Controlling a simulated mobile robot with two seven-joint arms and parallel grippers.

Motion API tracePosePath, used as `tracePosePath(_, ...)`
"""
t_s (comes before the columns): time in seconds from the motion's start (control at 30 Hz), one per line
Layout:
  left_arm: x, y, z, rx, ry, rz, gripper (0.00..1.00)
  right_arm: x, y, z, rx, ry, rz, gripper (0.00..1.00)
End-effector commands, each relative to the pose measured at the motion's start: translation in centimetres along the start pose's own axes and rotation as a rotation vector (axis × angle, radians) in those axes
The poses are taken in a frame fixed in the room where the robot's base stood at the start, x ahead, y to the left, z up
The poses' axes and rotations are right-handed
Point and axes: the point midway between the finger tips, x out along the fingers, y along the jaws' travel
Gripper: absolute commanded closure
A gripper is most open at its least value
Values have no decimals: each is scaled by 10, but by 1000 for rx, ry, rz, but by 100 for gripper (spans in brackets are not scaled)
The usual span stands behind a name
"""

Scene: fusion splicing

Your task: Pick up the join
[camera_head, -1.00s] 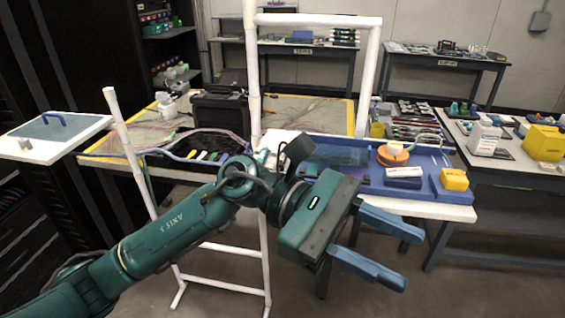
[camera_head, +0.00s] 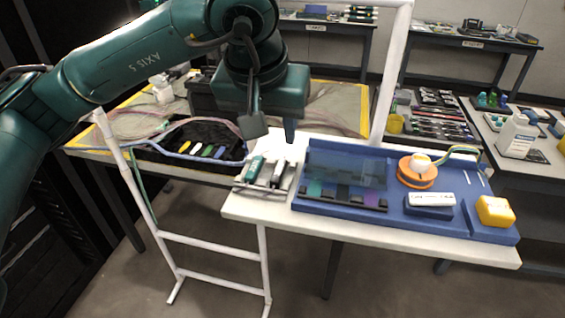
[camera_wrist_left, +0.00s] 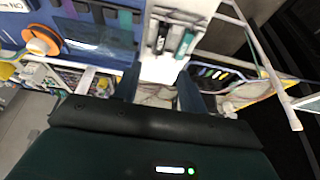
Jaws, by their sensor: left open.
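I cannot make out a join for certain; any thin fibre is too small to tell. My left gripper (camera_head: 271,128) is open and points down above the left end of the white bench (camera_head: 245,205). Its fingers also show apart in the left wrist view (camera_wrist_left: 159,90), with nothing between them. Just below and in front of it, a metal holder (camera_head: 268,188) carries a green tool (camera_head: 255,168) and a dark and white tool (camera_head: 279,172). To the right, a blue tray (camera_head: 450,222) bears a clear-covered panel (camera_head: 345,168). My right gripper is out of sight.
The tray also holds an orange spool (camera_head: 417,180), a white device (camera_head: 431,199), a yellow box (camera_head: 495,211) and two thin white sticks. A white post (camera_head: 388,75) rises behind the bench. A black mat (camera_head: 185,150) with coloured pieces lies to the left.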

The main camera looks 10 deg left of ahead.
Motion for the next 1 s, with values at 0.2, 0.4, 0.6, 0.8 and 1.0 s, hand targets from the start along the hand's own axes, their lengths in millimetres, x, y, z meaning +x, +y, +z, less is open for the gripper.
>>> tracePosePath(0.2,42,0,1,-1,-6,1,58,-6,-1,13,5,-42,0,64)
tracePosePath(0.4,63,0,0,-1,-3,2,58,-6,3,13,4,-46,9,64)
tracePosePath(0.6,81,0,1,-2,-8,2,58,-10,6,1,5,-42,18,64)
tracePosePath(0.8,110,0,1,-1,-5,4,58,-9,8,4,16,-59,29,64)
tracePosePath(1.0,116,0,2,0,-2,3,58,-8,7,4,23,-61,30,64)
